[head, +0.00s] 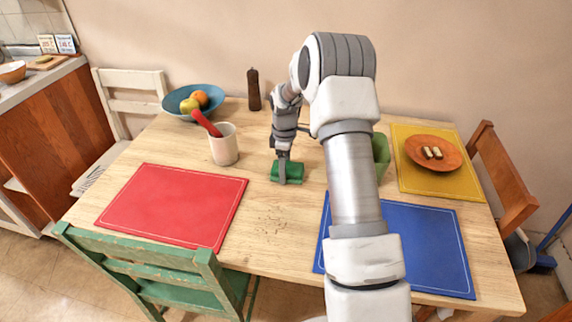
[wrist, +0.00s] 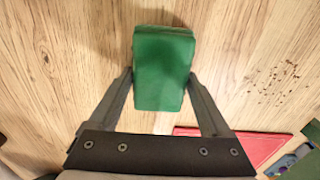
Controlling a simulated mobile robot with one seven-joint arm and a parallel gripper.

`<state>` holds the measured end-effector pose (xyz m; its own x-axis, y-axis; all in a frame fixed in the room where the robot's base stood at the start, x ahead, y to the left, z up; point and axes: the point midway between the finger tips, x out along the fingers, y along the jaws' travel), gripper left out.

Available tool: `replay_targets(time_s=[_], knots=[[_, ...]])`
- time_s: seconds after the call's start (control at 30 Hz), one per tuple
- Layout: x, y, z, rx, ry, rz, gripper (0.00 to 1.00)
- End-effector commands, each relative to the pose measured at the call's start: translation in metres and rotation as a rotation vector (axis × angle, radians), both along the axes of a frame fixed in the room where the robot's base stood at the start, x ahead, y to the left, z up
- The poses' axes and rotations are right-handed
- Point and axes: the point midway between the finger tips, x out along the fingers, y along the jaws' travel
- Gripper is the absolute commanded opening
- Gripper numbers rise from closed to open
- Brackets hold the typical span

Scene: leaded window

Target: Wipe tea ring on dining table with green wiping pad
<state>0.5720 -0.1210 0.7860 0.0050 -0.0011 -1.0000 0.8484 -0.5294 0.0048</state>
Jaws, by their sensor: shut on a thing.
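The green wiping pad (head: 293,172) is at the middle of the dining table (head: 150,145), at or just above the wood; I cannot tell whether it touches. My gripper (head: 284,168) comes down on it from above and is shut on it. In the wrist view the pad (wrist: 162,65) sits between the two fingers of my gripper (wrist: 160,77), gripped at its sides. I see no tea ring in either view; it may be under the pad or behind my arm.
Brown crumbs (head: 269,222) lie in front of the pad. A red placemat (head: 170,205), a white mug (head: 224,150) and a blue fruit bowl (head: 175,100) are at left. A blue placemat (head: 435,245), a partly hidden green object (head: 381,155) and a brown plate (head: 447,160) are at right. A dark mill (head: 254,90) stands behind.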

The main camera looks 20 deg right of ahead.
Motion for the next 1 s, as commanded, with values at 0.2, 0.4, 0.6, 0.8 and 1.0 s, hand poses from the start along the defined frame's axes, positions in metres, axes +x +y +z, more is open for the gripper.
replay_targets(time_s=[0.2, 0.4, 0.6, 0.8, 1.0], knots=[[-0.014, 0.010, -0.002, 0.003, 0.009, 0.001, 0.37], [-0.027, 0.018, -0.001, 0.003, 0.009, 0.001, 0.37], [-0.029, 0.021, -0.001, 0.003, 0.009, 0.001, 0.37], [-0.022, 0.031, 0.001, 0.003, 0.006, 0.003, 0.37], [-0.016, 0.035, 0.002, 0.001, 0.006, 0.000, 0.37]])
